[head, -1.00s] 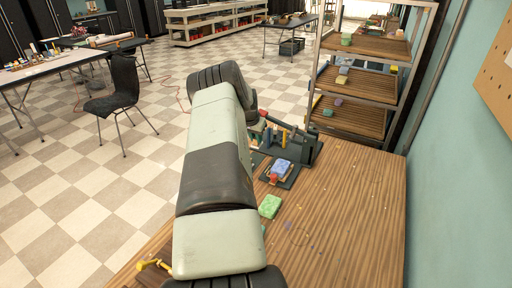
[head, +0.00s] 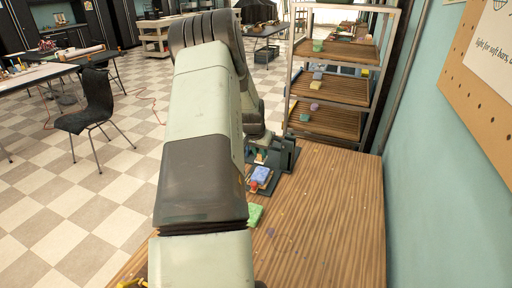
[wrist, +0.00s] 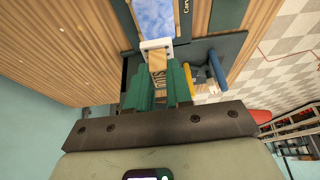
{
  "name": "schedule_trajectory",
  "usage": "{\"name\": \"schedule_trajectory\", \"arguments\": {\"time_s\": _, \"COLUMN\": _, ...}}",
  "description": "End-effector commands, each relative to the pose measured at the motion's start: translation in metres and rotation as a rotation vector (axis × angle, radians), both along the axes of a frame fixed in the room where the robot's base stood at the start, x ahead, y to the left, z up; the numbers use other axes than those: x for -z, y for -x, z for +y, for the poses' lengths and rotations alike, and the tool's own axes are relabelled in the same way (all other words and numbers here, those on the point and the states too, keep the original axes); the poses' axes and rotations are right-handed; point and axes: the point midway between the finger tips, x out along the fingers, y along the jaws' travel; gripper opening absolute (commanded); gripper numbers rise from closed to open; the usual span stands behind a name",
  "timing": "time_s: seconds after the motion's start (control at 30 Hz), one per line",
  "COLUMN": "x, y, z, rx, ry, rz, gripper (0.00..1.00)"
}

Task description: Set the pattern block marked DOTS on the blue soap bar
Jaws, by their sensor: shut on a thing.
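The blue soap bar (head: 262,173) lies in a dark holder on the wooden bench; it also shows at the top of the wrist view (wrist: 154,16). The lettering is too small to read surely. A white piece (wrist: 156,45) shows just beyond the fingertips, between the block and the blue soap. I cannot tell whether it touches the soap.
A dark press-like stand (head: 284,155) is beside the holder. A blue bar (wrist: 217,68) and a yellow one (wrist: 188,78) stand right of my fingers. A green soap (head: 254,214) lies nearer on the bench. The bench's right side (head: 335,220) is mostly clear; a shelf rack (head: 335,85) stands behind.

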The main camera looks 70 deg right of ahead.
Motion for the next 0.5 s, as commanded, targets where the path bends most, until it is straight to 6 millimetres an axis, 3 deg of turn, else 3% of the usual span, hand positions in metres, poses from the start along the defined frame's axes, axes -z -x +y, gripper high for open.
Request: {"name": "schedule_trajectory", "arguments": {"time_s": 0.5, "x": 0.044, "y": 0.0, "z": 0.0, "rx": 0.0, "ry": -0.001, "rz": 0.001, "gripper": 0.0}}
